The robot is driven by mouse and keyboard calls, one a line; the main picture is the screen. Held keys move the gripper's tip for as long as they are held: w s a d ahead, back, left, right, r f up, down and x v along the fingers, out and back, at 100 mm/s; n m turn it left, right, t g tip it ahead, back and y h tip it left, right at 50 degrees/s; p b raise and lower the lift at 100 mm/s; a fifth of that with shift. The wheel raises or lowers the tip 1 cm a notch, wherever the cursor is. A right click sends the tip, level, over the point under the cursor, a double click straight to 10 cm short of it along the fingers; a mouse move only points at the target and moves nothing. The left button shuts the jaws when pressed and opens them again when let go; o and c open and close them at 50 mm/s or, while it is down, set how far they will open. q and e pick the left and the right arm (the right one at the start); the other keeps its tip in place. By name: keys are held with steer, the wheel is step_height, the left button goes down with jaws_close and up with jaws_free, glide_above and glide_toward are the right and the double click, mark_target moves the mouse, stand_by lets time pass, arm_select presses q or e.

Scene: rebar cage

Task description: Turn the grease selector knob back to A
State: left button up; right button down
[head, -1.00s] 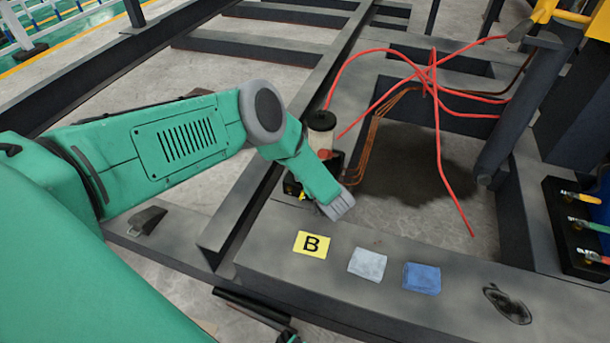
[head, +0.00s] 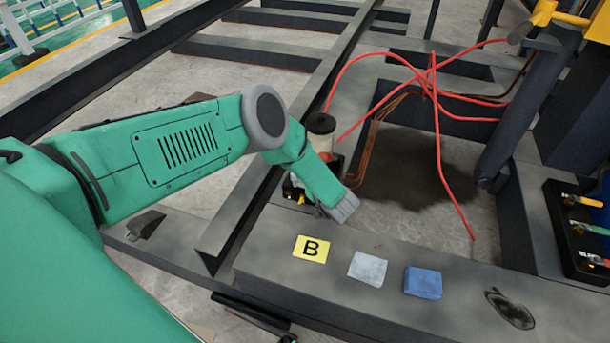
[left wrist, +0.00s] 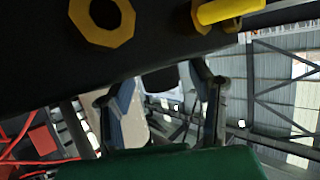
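My left arm comes in from the left in the head view. Its wrist reaches down beside the grease pump, which has a clear reservoir with a black cap (head: 320,122) and a black base (head: 291,190). A small yellow part (head: 301,198) shows on the base; I cannot tell if it is the selector knob. The wrist mostly hides my left gripper there. In the left wrist view, the fingers of my left gripper (left wrist: 162,92) stand apart below a black body with a yellow octagonal ring (left wrist: 102,20) and a yellow handle-like part (left wrist: 230,10). No A mark is readable.
A yellow B plate (head: 311,248), a grey cloth (head: 368,268) and a blue cloth (head: 422,282) lie on the front beam. Red hoses (head: 437,130) and copper lines (head: 372,140) run behind the wrist. A dark upright cylinder (head: 515,120) stands right.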

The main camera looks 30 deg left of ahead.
arm_select(q)
steer(key=v, duration=1.2)
steer(key=shift+w+d+f, duration=0.1)
steer(key=shift+f, duration=0.05)
